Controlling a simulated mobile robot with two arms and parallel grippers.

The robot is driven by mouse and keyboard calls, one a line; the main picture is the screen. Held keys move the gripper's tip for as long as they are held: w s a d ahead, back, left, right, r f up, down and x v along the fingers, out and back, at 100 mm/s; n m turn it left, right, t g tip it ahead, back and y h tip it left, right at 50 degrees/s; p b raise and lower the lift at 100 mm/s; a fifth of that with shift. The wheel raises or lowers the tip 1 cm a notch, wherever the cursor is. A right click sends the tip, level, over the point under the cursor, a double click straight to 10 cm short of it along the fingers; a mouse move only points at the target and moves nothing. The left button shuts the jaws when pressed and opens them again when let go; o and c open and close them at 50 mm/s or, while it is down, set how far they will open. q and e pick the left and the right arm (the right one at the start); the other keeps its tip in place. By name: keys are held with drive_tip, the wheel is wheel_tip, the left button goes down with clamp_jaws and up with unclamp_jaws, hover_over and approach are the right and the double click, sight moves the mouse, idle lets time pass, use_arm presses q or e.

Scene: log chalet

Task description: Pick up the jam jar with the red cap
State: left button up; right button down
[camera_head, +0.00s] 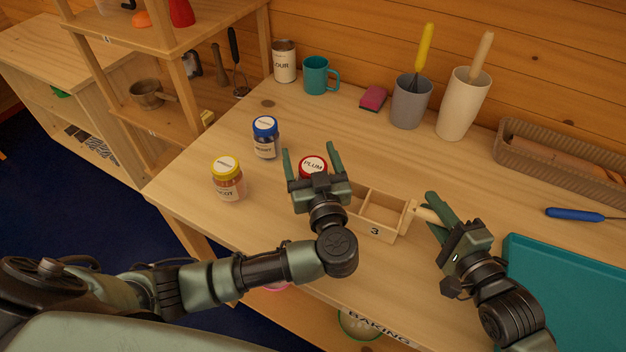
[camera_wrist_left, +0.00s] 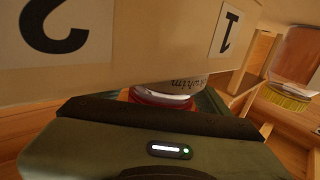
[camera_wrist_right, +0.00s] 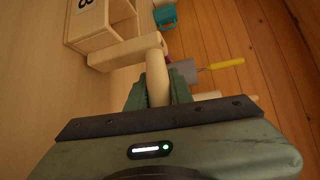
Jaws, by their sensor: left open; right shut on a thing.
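The jam jar with the red cap, labelled PLUM (camera_head: 312,166), shows only its cap in the head view; my left gripper hides the rest. My left gripper (camera_head: 310,151) is open, with one finger on each side of the cap. In the left wrist view the red rim and white top of the cap (camera_wrist_left: 162,97) show just beyond the palm, close to the wooden crate's wall. My right gripper (camera_head: 433,213) is shut on the handle (camera_wrist_right: 157,80) of the numbered wooden crate (camera_head: 392,234). I cannot tell whether the jar stands inside the crate or behind it.
A jar with a blue cap (camera_head: 265,143) and a jar with a yellow cap (camera_head: 228,186) stand to the left. A teal mug (camera_head: 317,76), a flour tin (camera_head: 284,62) and utensil holders stand at the back. A teal tray (camera_head: 570,290) lies at right.

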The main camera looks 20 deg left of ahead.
use_arm(q)
drive_tip(key=shift+c, duration=0.4)
drive_tip(key=shift+r, duration=0.1)
clamp_jaws()
wheel_tip(320, 180, up, 10)
idle(0.3)
use_arm(e)
drive_tip(key=c, duration=1.2)
unclamp_jaws()
drive_tip(key=shift+o, duration=0.2)
